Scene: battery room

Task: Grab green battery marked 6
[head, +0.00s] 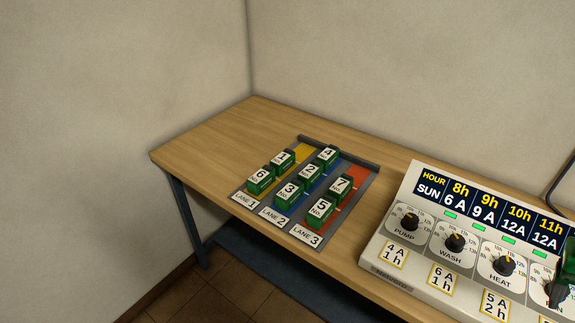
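The green battery marked 6 (260,180) stands at the front of lane 1 on the grey rack, its white label facing up. The green battery marked 1 (283,162) stands just behind it in the same yellow lane. The battery marked 3 (289,194) is to its right, in lane 2. Nothing covers battery 6.
The grey rack (338,150) also holds batteries 2 and 4 in lane 2 and 5 and 7 in lane 3. A control panel (402,265) with knobs fills the right. A dark and green thing (566,272) is cut off there. The wooden table (215,135) is clear at left.

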